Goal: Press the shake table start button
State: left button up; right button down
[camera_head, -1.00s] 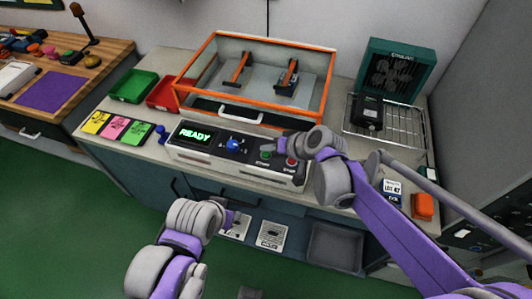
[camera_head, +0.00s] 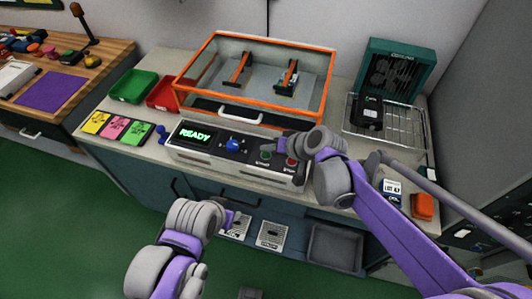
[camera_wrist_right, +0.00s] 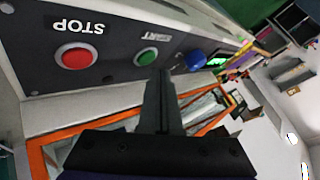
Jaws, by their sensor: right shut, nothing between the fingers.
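The shake table's control panel (camera_head: 213,150) has a lit screen reading READY (camera_head: 195,134), a blue knob (camera_head: 234,145), a green start button (camera_head: 265,155) and a red stop button (camera_head: 291,162). My right gripper (camera_head: 272,147) is shut and empty, right at the green button. In the right wrist view the shut fingertips (camera_wrist_right: 160,76) are just beside the green button (camera_wrist_right: 146,57), with the red button (camera_wrist_right: 75,56) farther left. I cannot tell whether they touch. My left gripper (camera_head: 236,218) hangs in front of the cabinet; its jaws are too unclear to read.
The orange-framed shake table enclosure (camera_head: 254,112) stands behind the panel. A wire rack (camera_head: 405,122) with a black device and a fan unit (camera_head: 400,68) are at right. An orange block (camera_head: 422,206) lies near the front right. Green (camera_head: 134,86) and red bins stand at left.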

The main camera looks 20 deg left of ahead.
aim_at(268, 157)
pick_arm(q)
jog(key=shift+f, duration=0.1)
pick_arm(e)
jog(key=shift+f, duration=0.1)
pick_arm(q)
jog(key=shift+s+f+b, duration=0.15)
jog(key=shift+f+b, duration=0.1)
jog(key=shift+b, duration=0.05)
pick_arm(e)
jog(key=shift+f, duration=0.3)
pick_arm(q)
jog(key=shift+f+b, duration=0.3)
jog(key=shift+f, duration=0.05)
pick_arm(e)
jog(key=shift+f, duration=0.45)
pick_arm(q)
jog(key=shift+r, duration=0.15)
pick_arm(e)
jog(key=shift+r, duration=0.2)
pick_arm(q)
jog(key=shift+r+p, duration=0.5)
jog(key=shift+p, duration=0.05)
pick_arm(e)
jog(key=shift+r, duration=0.65)
pick_arm(q)
jog(key=shift+r, duration=0.1)
pick_arm(e)
jog(key=shift+r, duration=0.15)
